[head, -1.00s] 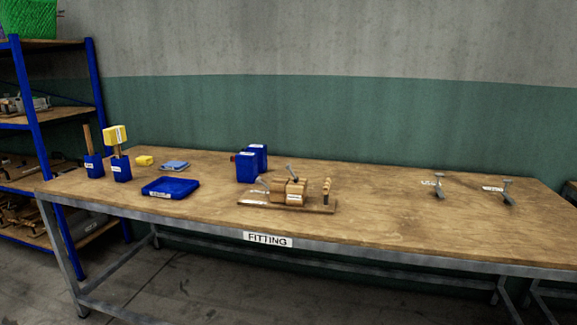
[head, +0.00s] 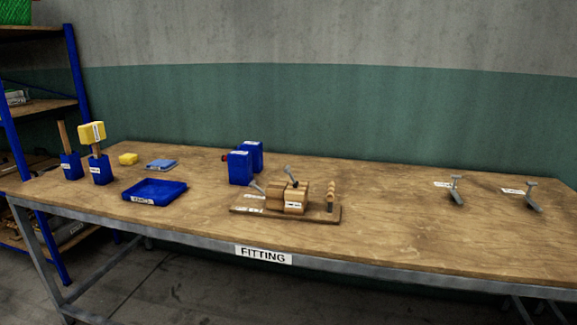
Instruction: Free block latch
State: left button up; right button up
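A wooden block assembly (head: 291,197) stands on a flat wooden base board (head: 328,216) near the middle of the workbench. A small grey metal lever (head: 290,173) sticks up from the block's top, and another grey lever (head: 257,188) leans at its left side. Which of these is the latch I cannot tell. A short ribbed wooden post (head: 331,196) stands at the board's right end. White labels are on the block and board, too small to read. Neither of my grippers is in view.
The bench (head: 400,225) is labelled FITTING. A blue tray (head: 155,191), a mallet with a yellow head (head: 92,132) in a blue holder, and blue containers (head: 240,168) stand left of and behind the block. Two metal clamp-like tools (head: 456,190) lie at right. The bench between is clear.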

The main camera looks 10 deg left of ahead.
aim_at(286, 171)
jog(key=i+j, duration=0.15)
jog(key=i, duration=0.2)
jog(key=i+j, duration=0.15)
jog(key=i, duration=0.25)
jog(key=i+j, duration=0.15)
jog(key=i, duration=0.2)
jog(key=i+j, duration=0.1)
jog(key=j+z, duration=0.05)
jog(key=j, duration=0.05)
